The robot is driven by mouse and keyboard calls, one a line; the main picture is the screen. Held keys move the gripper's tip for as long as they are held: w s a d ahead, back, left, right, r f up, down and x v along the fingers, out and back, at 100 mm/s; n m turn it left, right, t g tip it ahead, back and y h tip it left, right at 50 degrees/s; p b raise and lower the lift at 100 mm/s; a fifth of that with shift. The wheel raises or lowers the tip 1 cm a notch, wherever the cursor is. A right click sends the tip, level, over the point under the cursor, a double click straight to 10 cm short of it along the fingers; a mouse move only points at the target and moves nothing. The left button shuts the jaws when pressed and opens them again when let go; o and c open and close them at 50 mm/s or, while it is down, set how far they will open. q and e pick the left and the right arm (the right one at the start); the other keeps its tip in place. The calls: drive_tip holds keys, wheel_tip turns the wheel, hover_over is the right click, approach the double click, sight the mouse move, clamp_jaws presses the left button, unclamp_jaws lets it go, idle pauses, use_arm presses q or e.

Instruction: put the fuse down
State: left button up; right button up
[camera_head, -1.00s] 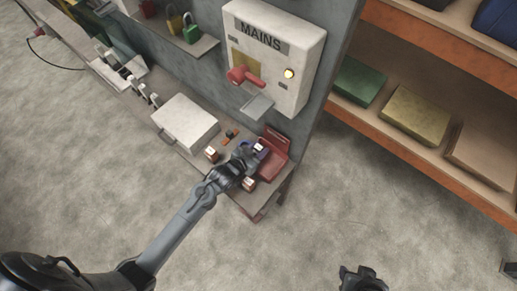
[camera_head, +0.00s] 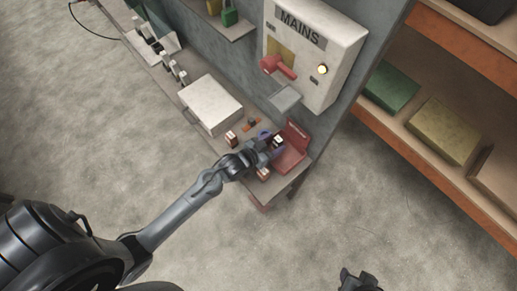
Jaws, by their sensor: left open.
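My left gripper (camera_head: 272,144) is open at the right end of the bench, its blue-tinted fingers spread apart. A small fuse with a pale top (camera_head: 278,141) shows between or just beyond the fingertips, at the edge of the red tray (camera_head: 292,158). The gripper partly hides it, and I cannot tell whether it touches a finger. Two similar brown-and-white fuses stand on the bench: one left of the gripper (camera_head: 231,139) and one just below it (camera_head: 264,173). My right gripper (camera_head: 358,281) is at the bottom edge, partly cut off, away from the bench.
A white box (camera_head: 212,103) stands on the bench left of the fuses, with a small orange-and-black item (camera_head: 251,124) beside it. The MAINS cabinet (camera_head: 316,52) with a red handle (camera_head: 277,66) hangs above. Shelves (camera_head: 440,160) stand at right. The floor in front is clear.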

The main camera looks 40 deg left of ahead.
use_arm(q)
drive_tip(key=s+r+g+y, duration=0.1)
drive_tip(key=s+r+g, duration=0.1)
drive_tip(key=s, duration=0.6)
drive_tip(key=s+a+r+g+y, duration=0.1)
drive_tip(key=s+r+g, duration=0.2)
drive_tip(key=s, duration=0.4)
drive_tip(key=s+a+r+g+y, duration=0.1)
drive_tip(key=s+g, duration=0.3)
drive_tip(key=s, duration=0.4)
drive_tip(key=shift+s+a+r+n+g+p, duration=0.3)
drive_tip(key=shift+r+n+p, duration=0.1)
drive_tip(key=shift+r, duration=0.5)
